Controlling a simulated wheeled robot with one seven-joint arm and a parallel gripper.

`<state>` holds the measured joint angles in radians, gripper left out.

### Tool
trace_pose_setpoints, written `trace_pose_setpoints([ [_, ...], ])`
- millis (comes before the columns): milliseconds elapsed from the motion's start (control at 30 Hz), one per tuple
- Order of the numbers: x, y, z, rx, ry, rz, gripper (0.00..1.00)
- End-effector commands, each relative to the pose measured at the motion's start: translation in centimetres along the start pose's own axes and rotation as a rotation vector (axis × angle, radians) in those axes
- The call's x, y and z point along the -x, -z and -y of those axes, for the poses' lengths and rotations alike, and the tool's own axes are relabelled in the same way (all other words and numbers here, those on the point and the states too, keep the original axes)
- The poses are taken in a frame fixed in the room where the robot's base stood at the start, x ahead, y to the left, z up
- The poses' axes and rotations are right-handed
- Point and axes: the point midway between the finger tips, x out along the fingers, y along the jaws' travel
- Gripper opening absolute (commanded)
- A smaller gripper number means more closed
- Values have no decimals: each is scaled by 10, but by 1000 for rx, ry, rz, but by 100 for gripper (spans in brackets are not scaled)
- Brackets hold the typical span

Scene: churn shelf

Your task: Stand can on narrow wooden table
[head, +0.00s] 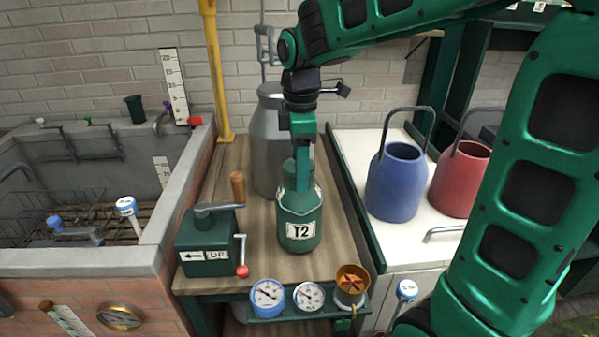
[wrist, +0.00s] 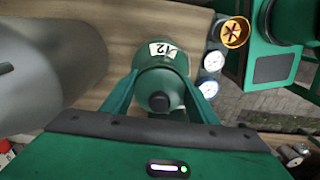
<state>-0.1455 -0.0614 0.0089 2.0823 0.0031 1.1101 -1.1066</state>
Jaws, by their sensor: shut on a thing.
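The green can (head: 299,228) with a white T2 label is upright at the narrow wooden table (head: 262,268), toward its front. Its base looks at or just above the tabletop; I cannot tell if it touches. My gripper (head: 302,172) comes down from above and is shut on the can's upper part. In the wrist view, the can (wrist: 163,72) sits between both fingers of my gripper (wrist: 163,98), its dark top knob facing the camera. The wooden table (wrist: 103,88) shows beside it.
A large metal churn (head: 267,140) stands behind the can. A green box with a crank (head: 207,258) is left. Gauges (head: 308,296) line the front edge. Blue (head: 396,185) and red (head: 458,182) buckets stand on the white counter at right. A stone basin (head: 175,215) is left.

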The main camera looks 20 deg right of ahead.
Motion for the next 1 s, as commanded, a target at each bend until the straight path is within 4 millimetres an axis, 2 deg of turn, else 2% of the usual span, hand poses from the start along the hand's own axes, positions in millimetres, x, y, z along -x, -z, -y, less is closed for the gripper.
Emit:
trace_pose_setpoints([
  [100,-8,0,0,0,-1,-1,0],
  [433,-10,0,0,0,-2,-1,0],
  [467,-11,0,0,0,0,0,58],
  [500,-11,0,0,0,0,0,68],
  [533,-11,0,0,0,0,0,72],
  [867,-9,0,0,0,-1,-1,72],
  [1000,4,0,0,0,-3,-1,72],
])
